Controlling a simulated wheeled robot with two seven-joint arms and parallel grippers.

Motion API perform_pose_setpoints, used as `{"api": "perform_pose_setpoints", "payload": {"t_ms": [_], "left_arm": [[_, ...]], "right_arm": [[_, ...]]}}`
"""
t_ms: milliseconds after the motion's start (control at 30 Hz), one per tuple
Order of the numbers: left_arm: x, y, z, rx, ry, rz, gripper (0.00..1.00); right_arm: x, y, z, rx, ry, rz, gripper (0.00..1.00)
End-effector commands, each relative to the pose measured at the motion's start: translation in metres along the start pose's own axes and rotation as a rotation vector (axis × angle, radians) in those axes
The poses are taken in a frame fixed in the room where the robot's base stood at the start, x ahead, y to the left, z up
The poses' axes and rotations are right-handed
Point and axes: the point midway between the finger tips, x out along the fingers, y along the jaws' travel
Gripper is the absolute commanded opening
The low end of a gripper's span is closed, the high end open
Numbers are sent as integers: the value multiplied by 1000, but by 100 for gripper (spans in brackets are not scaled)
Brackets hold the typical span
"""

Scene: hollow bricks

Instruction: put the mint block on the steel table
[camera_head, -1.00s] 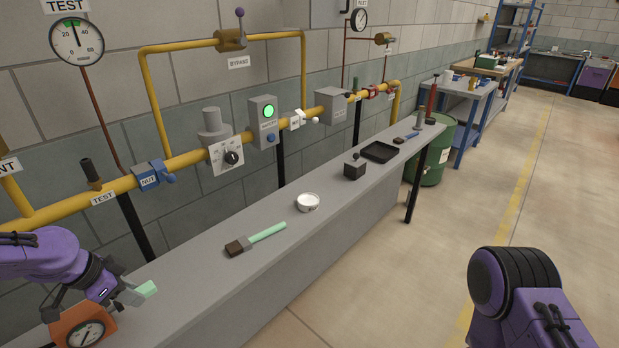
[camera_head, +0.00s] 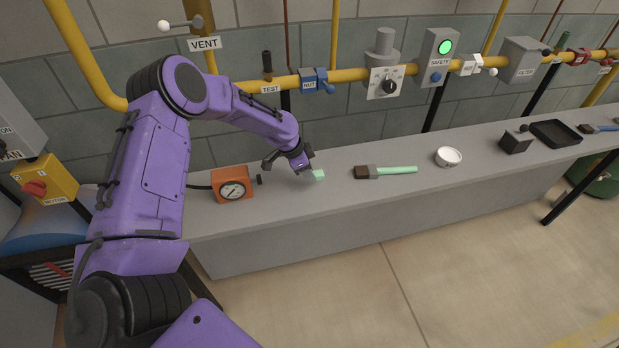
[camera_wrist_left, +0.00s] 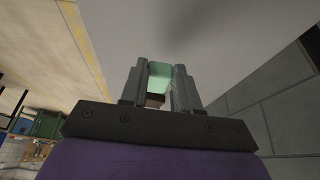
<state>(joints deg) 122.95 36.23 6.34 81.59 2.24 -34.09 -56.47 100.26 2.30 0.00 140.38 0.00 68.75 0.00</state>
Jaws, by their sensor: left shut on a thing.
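The mint block (camera_head: 318,174) is a small pale green piece at the tips of my left gripper (camera_head: 311,171), over the left part of a long grey table (camera_head: 290,225) along the wall. My left gripper is shut on it. In the left wrist view the mint block (camera_wrist_left: 159,76) sits between the two grey fingers. Whether it touches the grey top or hangs just above it, I cannot tell. I also cannot tell if this grey table is steel. My right gripper is out of view.
An orange gauge box (camera_head: 232,184) stands left of the block. A brush (camera_head: 385,171) with a mint handle lies to its right, then a white bowl (camera_head: 448,156), a black box (camera_head: 515,142) and a dark tray (camera_head: 556,133). Yellow pipes (camera_head: 350,78) with valves run behind.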

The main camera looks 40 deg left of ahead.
Motion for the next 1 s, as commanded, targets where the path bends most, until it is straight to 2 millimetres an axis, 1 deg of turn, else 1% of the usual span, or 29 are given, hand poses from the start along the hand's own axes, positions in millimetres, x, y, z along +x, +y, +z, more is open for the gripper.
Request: {"api": "perform_pose_setpoints", "payload": {"t_ms": [67,100,200,300,467,600,633,667,700,933,1000], "left_arm": [[10,-2,-1,-2,-1,1,2],[18,-2,3,-3,-2,3,2],[31,-2,8,-2,-1,2,2],[36,-2,10,-1,1,0,2],[35,-2,10,0,1,0,2],[40,-2,12,-1,1,0,2],[40,-2,12,-1,1,0,34],[38,-2,11,-1,1,0,44],[38,-2,11,-1,1,0,56],[38,-2,11,-1,0,0,56],[35,-2,10,0,1,0,56]], "right_arm": [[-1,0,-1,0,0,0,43],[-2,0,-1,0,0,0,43],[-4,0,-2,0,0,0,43],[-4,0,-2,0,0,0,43],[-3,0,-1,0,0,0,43],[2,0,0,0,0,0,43],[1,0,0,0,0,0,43],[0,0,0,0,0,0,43],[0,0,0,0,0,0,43],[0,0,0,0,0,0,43],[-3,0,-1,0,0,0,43]]}}
